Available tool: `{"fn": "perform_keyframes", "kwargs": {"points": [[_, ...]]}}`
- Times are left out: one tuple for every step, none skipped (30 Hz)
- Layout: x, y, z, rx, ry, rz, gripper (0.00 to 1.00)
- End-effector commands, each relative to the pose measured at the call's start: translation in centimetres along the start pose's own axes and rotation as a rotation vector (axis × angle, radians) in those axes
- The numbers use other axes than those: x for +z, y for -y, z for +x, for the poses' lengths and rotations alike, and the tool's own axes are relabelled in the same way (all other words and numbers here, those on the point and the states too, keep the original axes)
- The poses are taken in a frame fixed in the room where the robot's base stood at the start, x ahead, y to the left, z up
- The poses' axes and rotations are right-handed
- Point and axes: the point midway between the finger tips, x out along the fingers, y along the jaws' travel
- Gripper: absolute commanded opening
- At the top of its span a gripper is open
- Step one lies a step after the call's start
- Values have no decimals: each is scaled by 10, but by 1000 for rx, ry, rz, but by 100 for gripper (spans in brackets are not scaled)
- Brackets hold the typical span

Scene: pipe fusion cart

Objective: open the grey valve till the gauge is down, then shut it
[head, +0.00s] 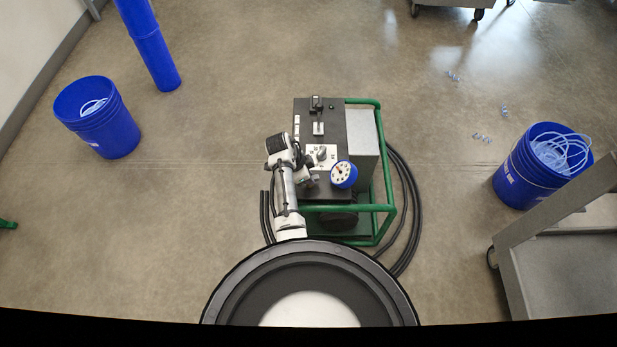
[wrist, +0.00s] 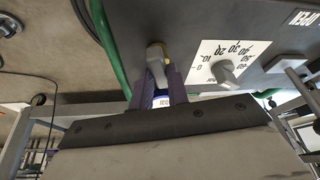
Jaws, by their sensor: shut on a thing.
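The pipe fusion cart (head: 334,223) stands in the middle of the head view, with a dark top panel and a green tube frame. The gauge (head: 343,174) has a white face and a blue rim, at the panel's near right edge; its needle is too small to read. In the wrist view my gripper (wrist: 158,76) has its purple fingers closed around the grey valve handle (wrist: 156,52), seen nearly end-on. The handle's turn angle is hard to tell. In the head view my arm's end covers the valve.
A grey knob (wrist: 227,72) on a white numbered dial sits right beside my fingers; this dial (head: 321,156) also shows in the head view. Black hoses (head: 409,205) loop at the cart's right. Blue buckets (head: 104,122) and a grey trolley (head: 560,265) stand apart on open floor.

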Motion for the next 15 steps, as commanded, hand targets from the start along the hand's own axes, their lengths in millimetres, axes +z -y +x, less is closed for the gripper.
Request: {"fn": "perform_keyframes", "kwargs": {"points": [[0, 1, 1, 9, 0, 25, 0], [0, 1, 1, 15, 1, 39, 0], [0, 1, 1, 22, 0, 57, 0], [0, 1, 1, 26, 0, 69, 0], [0, 1, 1, 31, 0, 80, 0], [0, 1, 1, 37, 0, 93, 0], [0, 1, 0, 41, 0, 101, 0], [0, 1, 0, 44, 0, 109, 0], [0, 1, 0, 47, 0, 118, 0], [0, 1, 0, 49, 0, 123, 0], [0, 2, 0, 51, 0, 127, 0], [0, 2, 0, 53, 0, 132, 0], [0, 2, 0, 54, 0, 135, 0], [0, 2, 0, 55, 0, 138, 0], [0, 2, 0, 56, 0, 141, 0]]}}
